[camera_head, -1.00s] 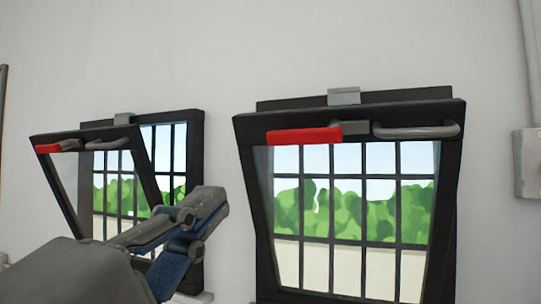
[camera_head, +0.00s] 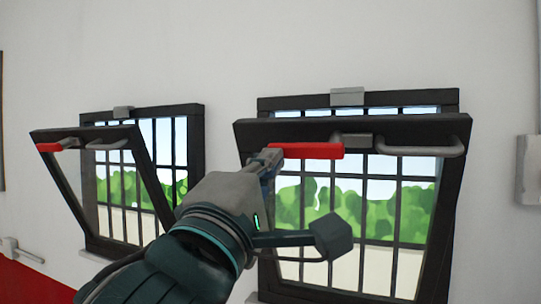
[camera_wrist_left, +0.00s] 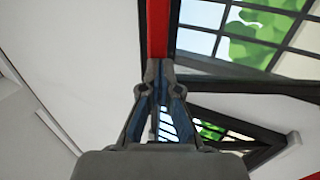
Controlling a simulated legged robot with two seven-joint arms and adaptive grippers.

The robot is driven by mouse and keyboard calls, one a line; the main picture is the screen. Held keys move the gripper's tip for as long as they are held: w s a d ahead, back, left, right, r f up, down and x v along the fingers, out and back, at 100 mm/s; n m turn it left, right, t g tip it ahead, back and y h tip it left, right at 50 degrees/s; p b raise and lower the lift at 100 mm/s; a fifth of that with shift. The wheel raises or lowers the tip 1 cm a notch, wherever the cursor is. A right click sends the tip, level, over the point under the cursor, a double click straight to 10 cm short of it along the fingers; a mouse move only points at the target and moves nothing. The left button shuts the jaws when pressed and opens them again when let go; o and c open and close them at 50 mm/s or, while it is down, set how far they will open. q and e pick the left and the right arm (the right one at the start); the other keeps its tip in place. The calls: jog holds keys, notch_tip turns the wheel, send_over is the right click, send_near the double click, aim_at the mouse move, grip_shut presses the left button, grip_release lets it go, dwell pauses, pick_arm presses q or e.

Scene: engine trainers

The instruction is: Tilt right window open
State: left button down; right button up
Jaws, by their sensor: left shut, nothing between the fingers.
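The right window has a dark sash (camera_head: 445,215) whose top edge leans out from its frame (camera_head: 430,98), leaving a gap with sky showing. A red handle (camera_head: 306,150) and a grey curved bar (camera_head: 422,146) sit on the sash's top rail. My left gripper (camera_head: 268,157) is shut and empty, with its fingertips at the left end of the red handle. In the left wrist view, the closed fingertips (camera_wrist_left: 160,66) are at the end of the red bar (camera_wrist_left: 158,28); I cannot tell if they touch it. My right gripper is not in view.
The left window's sash (camera_head: 62,185) also leans outward, with its own red handle (camera_head: 49,147). A grey box (camera_head: 528,172) is on the wall at the far right. The wall above the windows is clear.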

pick_arm(q)
jog(key=shift+w+d+r+g+p, duration=0.2)
jog(key=shift+w+r+g+p, duration=0.25)
jog(key=shift+w+r, duration=0.2)
jog(key=shift+f, duration=0.1)
jog(key=shift+w, duration=0.1)
